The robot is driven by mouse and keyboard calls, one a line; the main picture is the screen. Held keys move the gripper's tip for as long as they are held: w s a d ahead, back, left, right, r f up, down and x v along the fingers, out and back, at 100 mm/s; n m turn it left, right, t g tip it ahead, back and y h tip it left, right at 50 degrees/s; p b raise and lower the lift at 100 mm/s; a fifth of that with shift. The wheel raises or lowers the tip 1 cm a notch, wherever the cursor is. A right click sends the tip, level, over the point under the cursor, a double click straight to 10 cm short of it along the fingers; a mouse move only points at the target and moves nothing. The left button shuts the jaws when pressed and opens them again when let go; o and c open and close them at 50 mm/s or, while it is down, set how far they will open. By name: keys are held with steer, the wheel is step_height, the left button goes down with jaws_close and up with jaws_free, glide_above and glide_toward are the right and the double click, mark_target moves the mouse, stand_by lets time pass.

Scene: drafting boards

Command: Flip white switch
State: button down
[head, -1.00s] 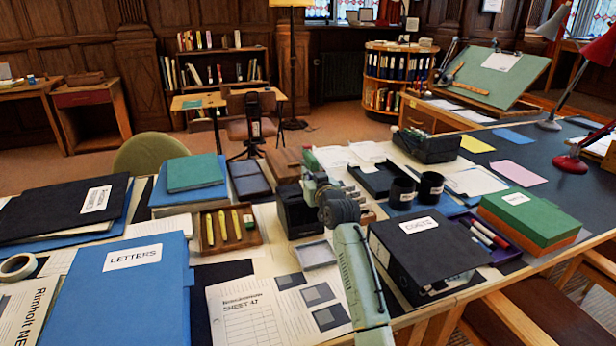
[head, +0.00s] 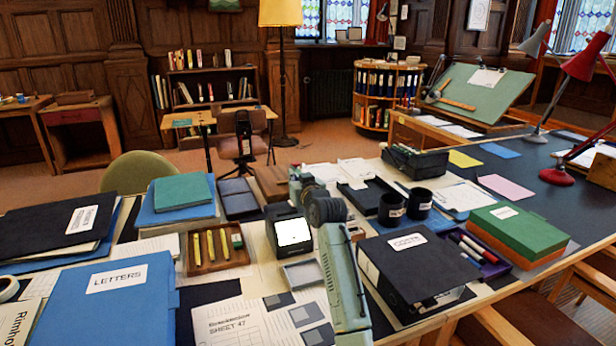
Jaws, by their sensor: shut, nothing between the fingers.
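A small black box (head: 285,217) stands on the desk just left of my arm, and a panel on its front glows plain white (head: 293,231). I cannot make out a separate white switch on it or elsewhere. My arm reaches from the bottom over the desk, and its far end with my gripper (head: 299,180) is beside and behind the top of the box. My gripper is shut and holds nothing. The fingertips are too small and too covered by my wrist to tell whether they touch anything.
A black box file (head: 415,268) stands close right of my arm, with two black mugs (head: 405,203) behind it. A wooden pen tray (head: 215,250) and a blue folder (head: 115,305) lie left. A shallow grey tray (head: 303,273) and sheets lie in front.

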steer(key=s+d+r+b, duration=0.2)
steer(key=s+d+r, duration=0.1)
steer(key=s, duration=0.5)
steer(key=shift+s+d+r, duration=0.15)
steer(key=shift+s+r, duration=0.05)
steer(key=shift+s, duration=0.15)
